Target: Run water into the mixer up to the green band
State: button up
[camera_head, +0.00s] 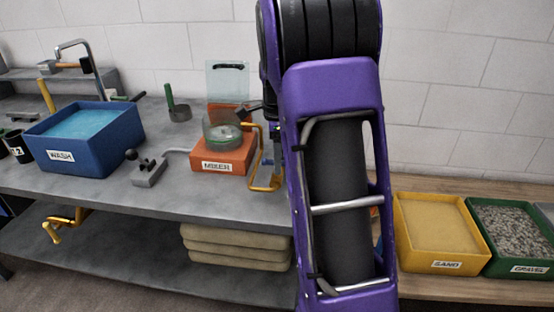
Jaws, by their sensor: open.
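The mixer (222,160) is an orange box with a white MIXER label, standing on the grey bench in the middle. A clear round bowl (222,133) sits on top of it. A greenish band shows low on the bowl; I cannot make out a water level. A grey pipe (178,151) runs from the mixer's left side towards a small grey block with black knobs (150,168). A dark angled part (247,112) reaches over the bowl's right side; I cannot tell what it belongs to. My purple arm fills the centre right, and I cannot make out my gripper.
A blue WASH tub (88,138) of water stands left, with a metal tap (78,48) behind it. A yellow bent bar (263,170) stands right of the mixer. SAND (442,265) and GRAVEL (515,268) trays sit at right. Sacks (235,247) lie below the bench.

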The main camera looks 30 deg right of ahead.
grip_shut()
jog(key=shift+n, duration=0.3)
dwell(0.3)
jog(key=shift+r+n+p, duration=0.15)
jog(key=shift+n+p, duration=0.55)
jog(key=shift+n, duration=0.2)
jog(key=shift+n+p, duration=0.65)
jog(key=shift+n, duration=1.15)
grip_release()
